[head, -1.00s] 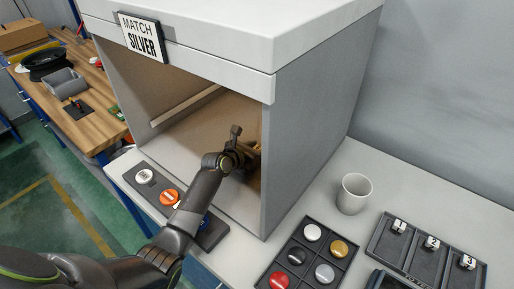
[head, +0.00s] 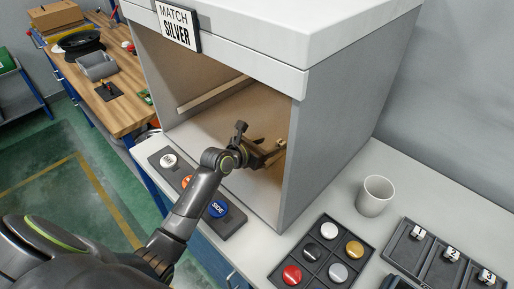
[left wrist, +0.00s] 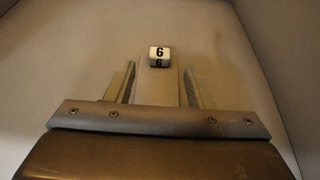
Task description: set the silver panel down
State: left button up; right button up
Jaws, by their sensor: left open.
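My left gripper (head: 279,150) is open inside the grey cabinet (head: 340,130), near its right wall. In the left wrist view its two fingers (left wrist: 157,78) stand apart above a pale surface. A pale strip (left wrist: 157,88) shows between them, and I cannot tell whether it is the silver panel. A sign reading MATCH SILVER (head: 178,25) is on the cabinet front. I cannot pick out a silver panel with certainty in either view. My right gripper is not in view.
A button strip with a blue SIDE button (head: 218,209) lies before the cabinet opening. A dark tray of coloured discs (head: 318,257), a white cup (head: 375,195) and a rack with numbered cubes (head: 440,255) stand to the right. The cabinet walls are close around my left gripper.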

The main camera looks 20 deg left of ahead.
pick_arm(q)
jog(key=shift+v, duration=2)
